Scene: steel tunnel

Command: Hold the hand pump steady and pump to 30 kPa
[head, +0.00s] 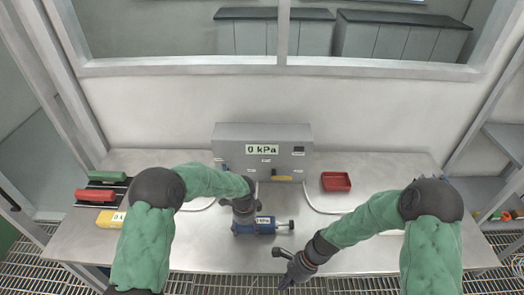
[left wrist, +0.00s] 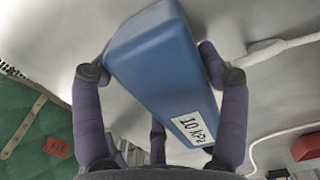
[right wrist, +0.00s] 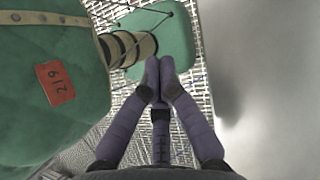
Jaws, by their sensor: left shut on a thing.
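The hand pump (head: 250,229) is a blue block lying on the steel table, with a dark plunger knob (head: 291,225) on a thin rod at its right end. My left gripper (head: 243,213) comes down on the pump body from above and is shut on it. In the left wrist view the fingers lie on both sides of the blue body (left wrist: 155,60), which carries a "10 kPa" label (left wrist: 194,130). The grey box (head: 230,150) behind reads "0 kPa" (head: 262,149). My right gripper (head: 285,277) is near the front table edge, its fingertips together and empty (right wrist: 160,75).
Red and green handled tools (head: 95,195) and a yellow block (head: 108,219) lie at the left end. White hoses (head: 318,208) run across the table (head: 385,168). Grating (head: 380,285) lies in front.

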